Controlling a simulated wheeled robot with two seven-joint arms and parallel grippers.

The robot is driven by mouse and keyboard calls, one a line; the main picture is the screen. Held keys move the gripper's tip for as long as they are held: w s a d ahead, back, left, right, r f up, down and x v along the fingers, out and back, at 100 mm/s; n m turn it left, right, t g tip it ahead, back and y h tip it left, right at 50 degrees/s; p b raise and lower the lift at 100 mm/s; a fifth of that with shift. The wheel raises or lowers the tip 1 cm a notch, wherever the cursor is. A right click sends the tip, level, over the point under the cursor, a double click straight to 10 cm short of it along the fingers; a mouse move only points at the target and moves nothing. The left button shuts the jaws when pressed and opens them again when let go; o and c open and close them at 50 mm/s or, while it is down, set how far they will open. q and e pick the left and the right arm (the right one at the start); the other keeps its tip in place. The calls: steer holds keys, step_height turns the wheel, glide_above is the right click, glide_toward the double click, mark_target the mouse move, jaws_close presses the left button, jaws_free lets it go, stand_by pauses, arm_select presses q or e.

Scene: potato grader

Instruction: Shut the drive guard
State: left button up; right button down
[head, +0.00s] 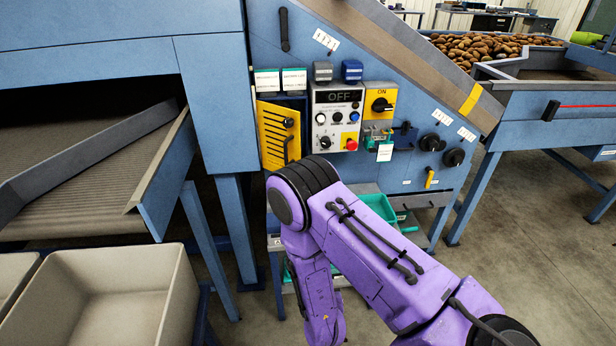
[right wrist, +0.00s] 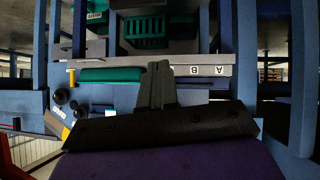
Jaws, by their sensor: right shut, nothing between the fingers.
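The drive guard appears to be the yellow slotted panel (head: 276,136) on the blue machine, left of the control box in the head view. It appears to stand at an angle to the machine face, with a dark recess beside it; how far open it is I cannot tell exactly. My right arm passes in front below it, and its gripper is hidden from the head view. In the right wrist view my right gripper (right wrist: 160,84) is shut and empty, in front of a grey shelf edge (right wrist: 205,71) with A and B labels. My left gripper is in neither view.
The control box (head: 337,118) reads OFF and has a red button. A yellow switch (head: 380,103) marked ON and black knobs (head: 431,143) are to its right. A beige bin (head: 118,285) stands at front left below the conveyor (head: 75,180). Open floor lies at right.

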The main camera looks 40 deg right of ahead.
steer(key=w+r+m+t+h+b, duration=0.1)
steer(key=w+r+t+h+b, duration=0.2)
steer(key=w, duration=1)
steer(key=w+a+r+m+g+h+b, duration=0.1)
steer(key=w+r+m+g+h+b, duration=0.3)
steer(key=r, duration=0.4)
steer(key=w+a+r+m+g+h+b, duration=0.1)
steer(key=w+r+m+h+b, duration=0.2)
steer(key=w+r+b, duration=0.3)
arm_select(q)
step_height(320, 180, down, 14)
steer(key=p, duration=0.2)
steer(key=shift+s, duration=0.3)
arm_select(e)
steer(key=r+x, duration=0.2)
steer(key=x, duration=1.2)
steer(key=shift+r, duration=0.3)
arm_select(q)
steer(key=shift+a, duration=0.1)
arm_select(e)
steer(key=shift+w+d, duration=0.1)
steer(key=shift+w, duration=0.05)
